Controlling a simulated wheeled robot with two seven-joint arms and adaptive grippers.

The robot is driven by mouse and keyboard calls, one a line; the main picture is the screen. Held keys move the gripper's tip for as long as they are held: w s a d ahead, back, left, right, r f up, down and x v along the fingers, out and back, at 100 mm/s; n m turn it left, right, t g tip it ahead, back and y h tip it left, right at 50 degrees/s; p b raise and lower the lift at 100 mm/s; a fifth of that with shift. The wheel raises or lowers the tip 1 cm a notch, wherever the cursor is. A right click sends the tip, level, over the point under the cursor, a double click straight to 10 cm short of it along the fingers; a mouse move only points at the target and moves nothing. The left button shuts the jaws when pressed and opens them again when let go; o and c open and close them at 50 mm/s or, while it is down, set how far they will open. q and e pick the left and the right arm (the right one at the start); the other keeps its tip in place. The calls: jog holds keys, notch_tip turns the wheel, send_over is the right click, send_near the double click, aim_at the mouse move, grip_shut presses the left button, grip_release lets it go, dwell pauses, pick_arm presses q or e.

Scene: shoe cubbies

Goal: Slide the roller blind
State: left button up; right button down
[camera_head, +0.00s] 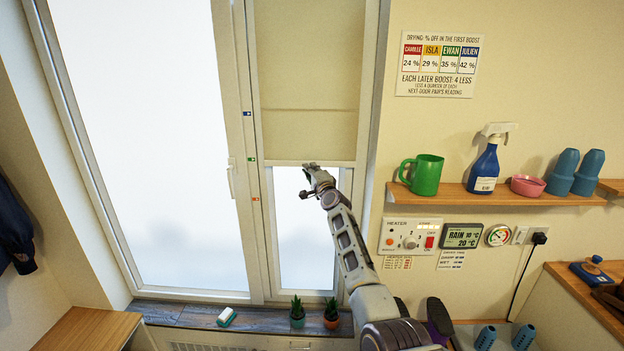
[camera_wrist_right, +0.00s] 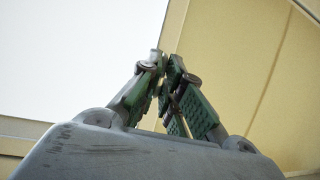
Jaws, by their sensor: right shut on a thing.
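The beige roller blind (camera_head: 310,70) covers the upper part of the narrow right window pane. Its straight bottom edge hangs about level with the green mark (camera_head: 252,159) on the frame. A blue mark (camera_head: 247,113) sits above that and a red mark (camera_head: 256,198) below. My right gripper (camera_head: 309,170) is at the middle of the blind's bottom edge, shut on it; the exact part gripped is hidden. In the right wrist view its fingers (camera_wrist_right: 164,62) are closed together, with the beige blind (camera_wrist_right: 225,50) behind. My left gripper is out of view.
A shelf (camera_head: 455,196) with a green mug, spray bottle and cups is at right, above a heater panel (camera_head: 411,236). Bare glass lies below the blind.

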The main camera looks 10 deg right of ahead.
jog(key=shift+r, duration=0.35)
jog(key=c, duration=1.6)
grip_release()
jog(key=shift+s, duration=0.15)
jog(key=shift+s+d+f, duration=0.25)
jog(key=shift+s, duration=1.65)
jog(key=shift+s+d+f, duration=0.25)
jog(key=shift+s, duration=1.7)
jog(key=shift+s+d+f, duration=0.25)
jog(key=shift+s, duration=1.65)
